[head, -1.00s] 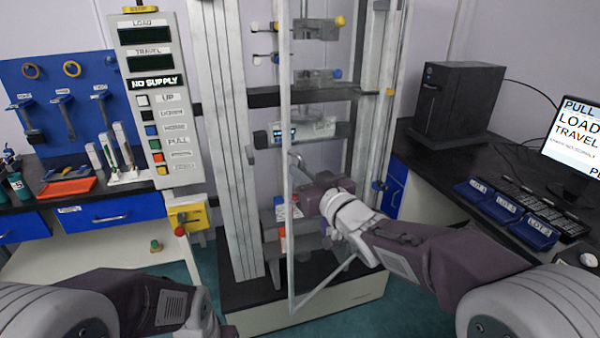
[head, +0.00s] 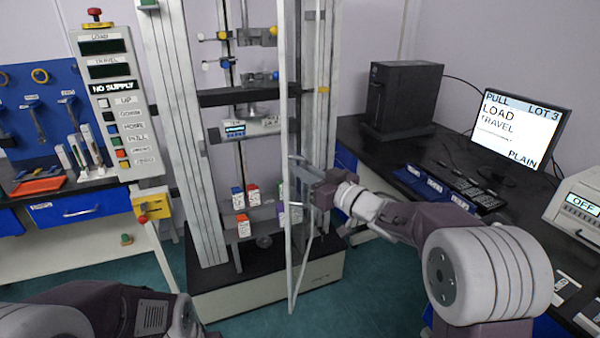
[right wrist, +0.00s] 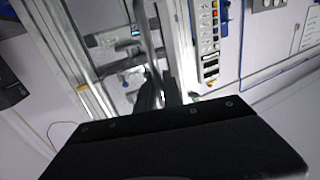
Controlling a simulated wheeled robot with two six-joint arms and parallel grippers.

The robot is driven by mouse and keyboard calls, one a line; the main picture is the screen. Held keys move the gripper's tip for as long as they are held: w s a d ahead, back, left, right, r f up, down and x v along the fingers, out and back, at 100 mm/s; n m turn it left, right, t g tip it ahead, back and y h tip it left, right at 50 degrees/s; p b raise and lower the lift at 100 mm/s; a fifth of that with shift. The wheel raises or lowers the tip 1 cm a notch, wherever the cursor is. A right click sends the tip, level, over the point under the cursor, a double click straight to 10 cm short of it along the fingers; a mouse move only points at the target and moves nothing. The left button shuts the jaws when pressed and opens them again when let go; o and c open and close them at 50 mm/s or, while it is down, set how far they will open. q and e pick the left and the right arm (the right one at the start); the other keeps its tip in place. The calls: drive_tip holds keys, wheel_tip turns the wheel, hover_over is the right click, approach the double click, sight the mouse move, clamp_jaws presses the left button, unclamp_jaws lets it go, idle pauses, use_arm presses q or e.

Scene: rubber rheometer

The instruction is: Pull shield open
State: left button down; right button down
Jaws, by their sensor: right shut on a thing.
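The shield (head: 291,262) is a clear panel in a thin pale frame on the front of the test machine. It stands swung out from the machine and shows nearly edge-on in the head view. Its grey bar handle (head: 297,159) is on the free edge. My right gripper (head: 308,188) is shut on the handle, with its fingertips partly hidden behind the frame. In the right wrist view, the dark fingers (right wrist: 157,92) meet the grey handle bar (right wrist: 145,38). My left arm shows at the lower left of the head view, but its gripper is out of frame.
Small red, blue and white boxes (head: 243,226) stand inside the machine (head: 205,190). A control panel (head: 116,108) reading NO SUPPLY is on the left. A dark bench (head: 400,148) with a computer (head: 402,98) and monitor (head: 517,132) is on the right. Floor is clear in front.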

drive_tip(key=shift+r, duration=0.1)
drive_tip(key=c, duration=1.5)
unclamp_jaws()
drive_tip(key=shift+s+d, duration=0.2)
drive_tip(key=b+v, duration=0.8)
drive_tip(key=shift+s+d, duration=0.15)
drive_tip(key=shift+s, duration=0.05)
